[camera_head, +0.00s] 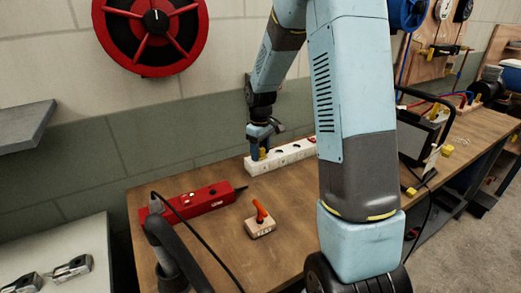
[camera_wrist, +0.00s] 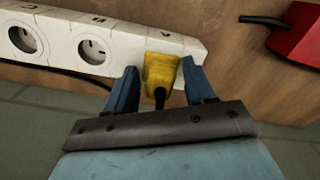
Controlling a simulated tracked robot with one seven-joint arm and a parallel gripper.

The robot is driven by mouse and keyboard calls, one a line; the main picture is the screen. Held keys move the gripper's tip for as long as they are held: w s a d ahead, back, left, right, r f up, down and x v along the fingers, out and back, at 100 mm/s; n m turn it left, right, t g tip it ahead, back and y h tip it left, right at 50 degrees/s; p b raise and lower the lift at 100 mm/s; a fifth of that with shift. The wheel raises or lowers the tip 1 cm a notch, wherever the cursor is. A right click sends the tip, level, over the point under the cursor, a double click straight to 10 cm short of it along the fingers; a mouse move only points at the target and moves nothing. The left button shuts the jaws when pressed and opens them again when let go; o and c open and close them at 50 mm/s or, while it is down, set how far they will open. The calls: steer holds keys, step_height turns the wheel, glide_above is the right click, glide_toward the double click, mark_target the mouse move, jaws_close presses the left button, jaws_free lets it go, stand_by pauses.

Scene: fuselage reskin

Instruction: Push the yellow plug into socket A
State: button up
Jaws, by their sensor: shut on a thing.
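The yellow plug (camera_wrist: 161,70) sits between the two blue fingers of my gripper (camera_wrist: 154,86), which is shut on it. The plug lies over the end of the white socket strip (camera_wrist: 120,32), with its black cable end toward my wrist. The wrist view does not show how deep the plug sits, and it covers the socket beneath it. In the head view my gripper (camera_head: 260,148) is at the left end of the white strip (camera_head: 280,157), with a bit of yellow showing between the fingers.
A red power strip (camera_head: 205,198) lies left of the white strip, and its end shows in the wrist view (camera_wrist: 303,36). A small block with an orange switch (camera_head: 260,224) is in front. A wall backs the wooden bench (camera_head: 165,250). A black cable crosses the bench's left part.

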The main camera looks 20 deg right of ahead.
steer(key=shift+f, duration=0.15)
steer(key=o, duration=1.2)
steer(key=shift+c, duration=0.2)
steer(key=shift+r, duration=2.55)
steer(key=shift+r, duration=0.1)
steer(key=s+r+m+t, duration=0.2)
steer(key=s+r, duration=0.4)
steer(key=s, duration=0.4)
steer(key=s+a+r+m+t, duration=0.1)
steer(key=s+r+m, duration=0.1)
steer(key=s+r, duration=0.4)
steer(key=s+r+m+t, duration=0.2)
steer(key=s+r, duration=0.4)
steer(key=s, duration=0.7)
steer(key=shift+s+a+r+m+t, duration=0.2)
steer(key=shift+s+m+t, duration=0.1)
steer(key=shift+s+m, duration=0.15)
